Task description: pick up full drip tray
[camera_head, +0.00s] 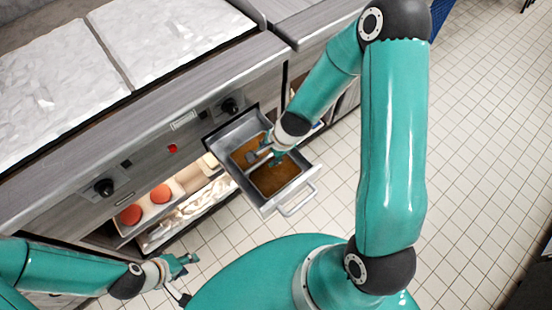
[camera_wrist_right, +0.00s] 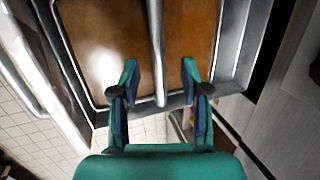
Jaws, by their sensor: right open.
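The drip tray (camera_head: 286,187) is a metal pan holding brown liquid (camera_head: 278,178). It sits inside a pulled-out metal drawer (camera_head: 257,198). In the right wrist view, a metal bar (camera_wrist_right: 156,45) crosses over the brown liquid (camera_wrist_right: 100,40). My right gripper (camera_head: 262,157) is over the tray, and its arm hides part of it. In the wrist view my right gripper (camera_wrist_right: 160,75) is open, with the bar lying between its fingertips; contact cannot be told. My left gripper (camera_head: 188,277) is open and empty at the lower left, away from the tray.
The drawer's front handle (camera_head: 298,200) faces the open tiled floor (camera_head: 470,150). The counter front has black knobs (camera_head: 104,187) and a red button (camera_head: 172,148). An open shelf below holds red round items (camera_head: 130,214) and white crumpled material (camera_head: 190,210).

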